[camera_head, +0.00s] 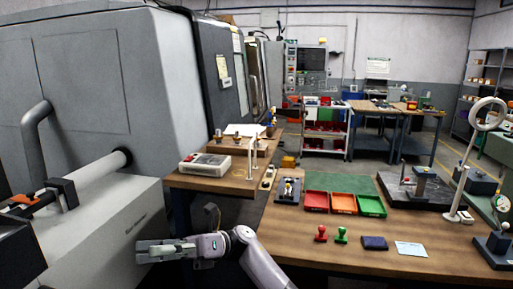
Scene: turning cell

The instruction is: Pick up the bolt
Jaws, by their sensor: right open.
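I cannot make out a bolt for certain in the head view; any small parts here are too small to tell. My right gripper (150,250) is at the lower left, pointing left, open, with nothing visible between its fingers. It is beside the wooden workbench (300,240), left of its edge, in front of the grey machine. My left gripper is not in view.
On the workbench are a red tray (316,201), an orange tray (343,203), a green tray (371,205), two stamp-like pieces (321,235) and a dark blue block (374,243). A smaller table (235,184) stands behind. A grey machine (100,80) fills the left.

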